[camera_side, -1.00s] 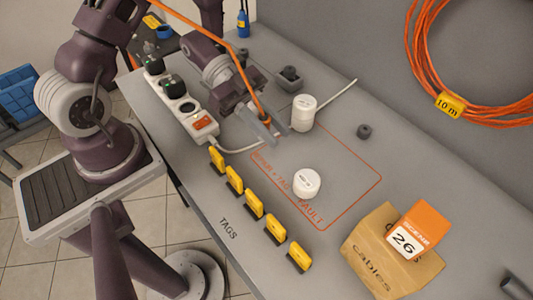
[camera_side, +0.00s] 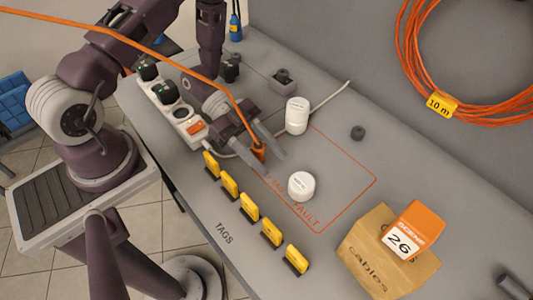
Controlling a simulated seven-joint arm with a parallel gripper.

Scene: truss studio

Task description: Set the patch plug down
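The orange patch plug (camera_side: 258,151) is small, at the left edge of the red-outlined area on the grey bench. An orange cable runs from it up past my arm to the upper left. My gripper (camera_side: 273,163) is low over the bench, its two grey fingers spread on either side of the plug with a gap between them. The plug looks to be at bench level, but its underside is hidden. The red outline (camera_side: 376,181) has lettering on its near side, partly covered by my gripper.
A white round tub (camera_side: 301,186) is close right of the fingers; another (camera_side: 297,116) stands behind. A power strip (camera_side: 174,107) lies left. Several yellow tags (camera_side: 249,206) line the front. A cardboard box (camera_side: 379,251) is at right. The outline's right half is clear.

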